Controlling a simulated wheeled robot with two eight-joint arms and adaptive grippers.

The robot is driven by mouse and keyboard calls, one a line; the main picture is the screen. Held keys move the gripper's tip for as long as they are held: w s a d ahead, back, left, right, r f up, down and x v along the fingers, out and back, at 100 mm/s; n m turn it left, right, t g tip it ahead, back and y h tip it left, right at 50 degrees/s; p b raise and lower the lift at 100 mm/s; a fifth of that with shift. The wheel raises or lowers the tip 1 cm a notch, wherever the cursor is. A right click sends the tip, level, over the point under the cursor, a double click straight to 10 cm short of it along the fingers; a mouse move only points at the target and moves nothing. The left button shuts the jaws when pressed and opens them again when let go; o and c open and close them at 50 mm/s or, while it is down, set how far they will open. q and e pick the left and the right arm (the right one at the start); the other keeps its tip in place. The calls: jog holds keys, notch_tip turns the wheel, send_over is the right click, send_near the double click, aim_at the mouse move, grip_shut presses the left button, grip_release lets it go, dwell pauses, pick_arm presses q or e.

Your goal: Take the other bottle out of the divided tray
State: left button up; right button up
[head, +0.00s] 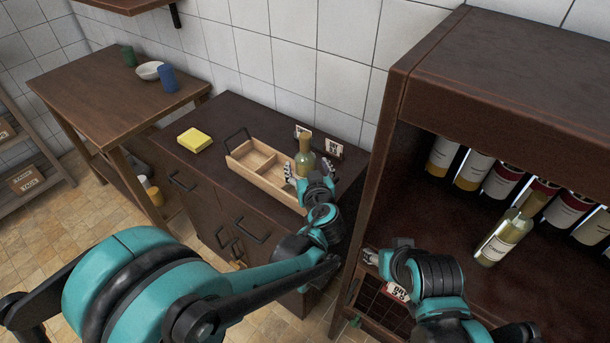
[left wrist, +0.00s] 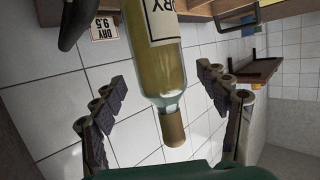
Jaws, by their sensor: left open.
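The divided wooden tray (head: 240,160) lies on the dark cabinet and has a black handle at its left end. A bottle (head: 305,156) of yellow-green glass stands upright at the tray's right end; my gripper partly hides its lower part. My left gripper (head: 309,171) is at this bottle, fingers open on either side. In the left wrist view the bottle (left wrist: 150,70) appears upside down between the spread fingers, with visible gaps on both sides. A similar bottle (head: 498,244) with a pale label is in the shelf at the right. My right gripper (head: 371,257) is low by the shelf, its opening unclear.
Two price cards (head: 333,147) stand behind the tray, close to the wall. A yellow sponge (head: 195,139) lies left of the tray. The tall shelf (head: 400,100) with a row of bottles rises at the right. A wooden table (head: 95,85) with a bowl and cups stands at the left.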

aim_at(305, 135)
pick_arm(q)
jog(key=x, duration=0.2)
jog(key=shift+w+a+f, duration=0.1)
jog(key=shift+w+f, duration=0.1)
jog(key=shift+w, duration=0.15)
jog(key=shift+s+r, duration=0.1)
jog(key=shift+c, duration=0.9)
grip_shut()
notch_tip(305, 135, up, 10)
jog(key=p, duration=0.3)
jog(key=shift+p, duration=0.3)
